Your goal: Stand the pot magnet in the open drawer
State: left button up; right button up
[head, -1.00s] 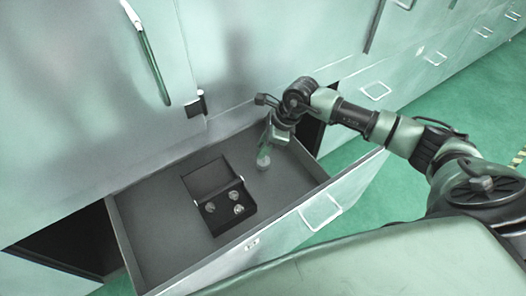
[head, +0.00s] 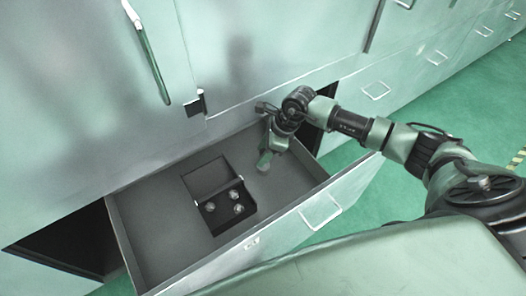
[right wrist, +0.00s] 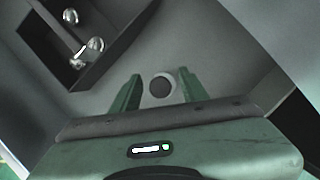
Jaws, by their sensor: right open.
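The pot magnet (right wrist: 161,87) shows in the right wrist view as a small round piece with a pale rim and a dark centre. It is inside the open drawer (head: 165,240), in its right part. My right gripper (head: 264,162) is open and points down into the drawer. Its two green fingers stand either side of the magnet, with a narrow gap to it on each side. In the head view the fingers hide the magnet. My left gripper is not in view.
A dark open box (head: 212,180) with several shiny round pieces in it stands in the drawer, left of my gripper; it also shows in the right wrist view (right wrist: 113,62). The drawer's left part is clear. Cabinet fronts (head: 90,120) rise behind the drawer.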

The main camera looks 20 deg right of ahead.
jog(key=b+v, duration=0.1)
jog(key=v, duration=1.1)
